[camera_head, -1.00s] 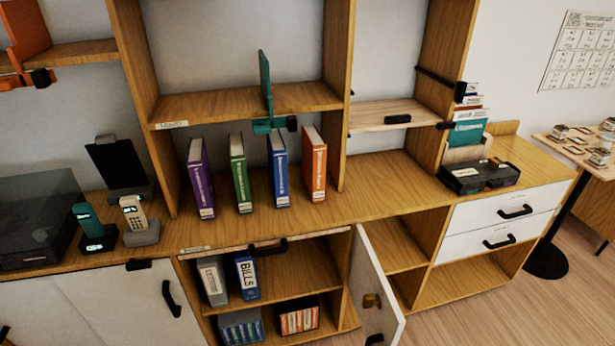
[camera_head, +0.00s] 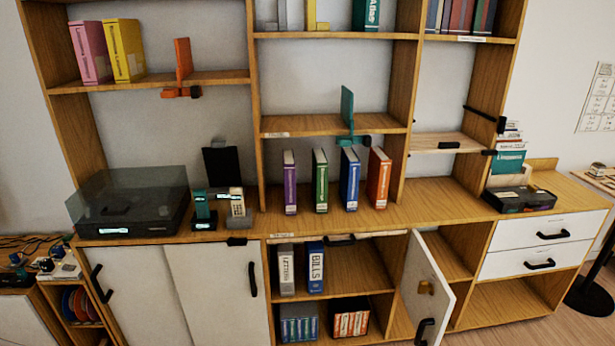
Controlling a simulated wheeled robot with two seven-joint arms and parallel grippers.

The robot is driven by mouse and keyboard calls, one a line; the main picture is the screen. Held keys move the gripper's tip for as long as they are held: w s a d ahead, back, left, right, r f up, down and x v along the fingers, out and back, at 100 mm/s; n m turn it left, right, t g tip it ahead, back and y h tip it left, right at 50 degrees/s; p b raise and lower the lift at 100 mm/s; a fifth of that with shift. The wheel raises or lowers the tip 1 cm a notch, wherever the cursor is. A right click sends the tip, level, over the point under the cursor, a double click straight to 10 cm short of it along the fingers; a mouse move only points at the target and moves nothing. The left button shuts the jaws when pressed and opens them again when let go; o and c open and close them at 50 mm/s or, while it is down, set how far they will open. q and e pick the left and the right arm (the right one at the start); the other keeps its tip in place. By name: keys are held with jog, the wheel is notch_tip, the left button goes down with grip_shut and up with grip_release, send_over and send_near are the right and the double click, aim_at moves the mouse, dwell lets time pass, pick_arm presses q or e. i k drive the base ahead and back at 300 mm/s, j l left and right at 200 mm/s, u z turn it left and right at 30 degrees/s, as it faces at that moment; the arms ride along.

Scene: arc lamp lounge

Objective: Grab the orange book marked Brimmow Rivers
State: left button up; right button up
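An orange book (camera_head: 378,179) stands upright at the right end of a row on the counter, under the middle shelf. Its spine lettering is too small to read for certain. To its left stand a blue book (camera_head: 349,179), a green book (camera_head: 320,181) and a purple book (camera_head: 290,183), with small gaps between them. The orange book is near the right upright of that bay. Neither of my grippers shows in the head view.
A teal bookend (camera_head: 347,108) stands on the shelf above the row. Below, an open cabinet door (camera_head: 428,285) juts out to the right of the binders. A black turntable (camera_head: 132,203) with a clear lid and phones (camera_head: 237,203) stand to the left. The counter before the books looks clear.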

aim_at(379, 163)
jog(key=i+l+u, duration=0.2)
jog(key=l, duration=0.15)
jog(key=l+u, duration=0.25)
jog(key=i+l+u, duration=0.2)
jog(key=l, duration=0.35)
jog(key=l+u, duration=0.2)
jog(key=l, duration=0.2)
